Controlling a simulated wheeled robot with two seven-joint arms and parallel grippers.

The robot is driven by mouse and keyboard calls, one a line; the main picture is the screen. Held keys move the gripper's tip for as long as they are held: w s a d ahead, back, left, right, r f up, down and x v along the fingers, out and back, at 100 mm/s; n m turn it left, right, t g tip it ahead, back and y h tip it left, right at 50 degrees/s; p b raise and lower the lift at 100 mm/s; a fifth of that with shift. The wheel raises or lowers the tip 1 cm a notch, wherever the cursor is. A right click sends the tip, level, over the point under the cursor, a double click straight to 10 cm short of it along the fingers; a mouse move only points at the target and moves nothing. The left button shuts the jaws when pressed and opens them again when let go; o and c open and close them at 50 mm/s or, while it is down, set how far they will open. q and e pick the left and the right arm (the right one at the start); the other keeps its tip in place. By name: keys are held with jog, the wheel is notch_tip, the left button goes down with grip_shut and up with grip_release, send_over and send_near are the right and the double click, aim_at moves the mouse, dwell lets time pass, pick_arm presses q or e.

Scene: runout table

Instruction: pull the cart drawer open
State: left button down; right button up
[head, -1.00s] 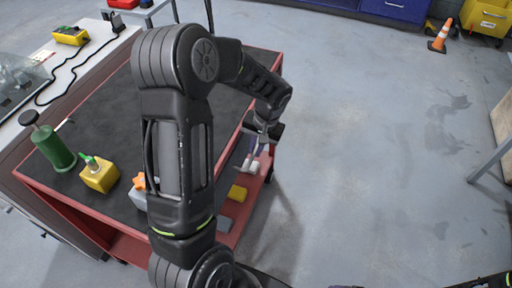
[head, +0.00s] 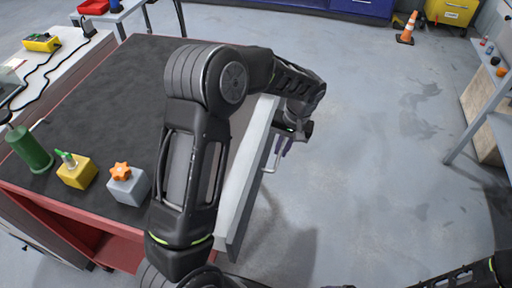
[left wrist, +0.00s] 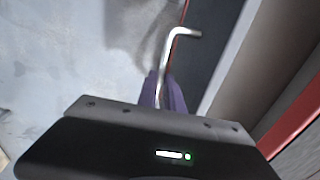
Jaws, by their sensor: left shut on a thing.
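The cart (head: 110,75) has a dark top and red frame. Its drawer stands out from the cart's right side, with a pale grey front panel (head: 247,185); my left arm covers much of the drawer, and its inside cannot be made out. My left gripper (head: 283,143) is at the outer face of that panel. In the left wrist view its purple fingers (left wrist: 163,88) are shut on the bent silver handle (left wrist: 176,42). The handle also shows in the head view (head: 270,168). My right gripper is not in view.
On the cart top stand a green cylinder (head: 31,150), a yellow block (head: 76,171) and a grey block with an orange knob (head: 126,185). A grey workbench (head: 495,115) stands at the right. The floor (head: 370,150) between is clear.

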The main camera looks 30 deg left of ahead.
pick_arm(q)
jog(key=w+d, duration=0.3)
jog(key=d, duration=0.7)
jog(key=shift+w+d, duration=0.15)
jog(key=c, duration=1.5)
grip_release()
jog(key=shift+w+d+r+b, duration=0.1)
jog(key=shift+d+r, duration=0.15)
jog(key=shift+r, duration=1.05)
jog(key=shift+w+d+r+b, duration=0.1)
jog(key=shift+d+r+b, duration=0.1)
jog(key=shift+r, duration=1.05)
jog(key=shift+d+r+b, duration=0.1)
jog(key=shift+d+r, duration=0.15)
jog(key=shift+r, duration=1.05)
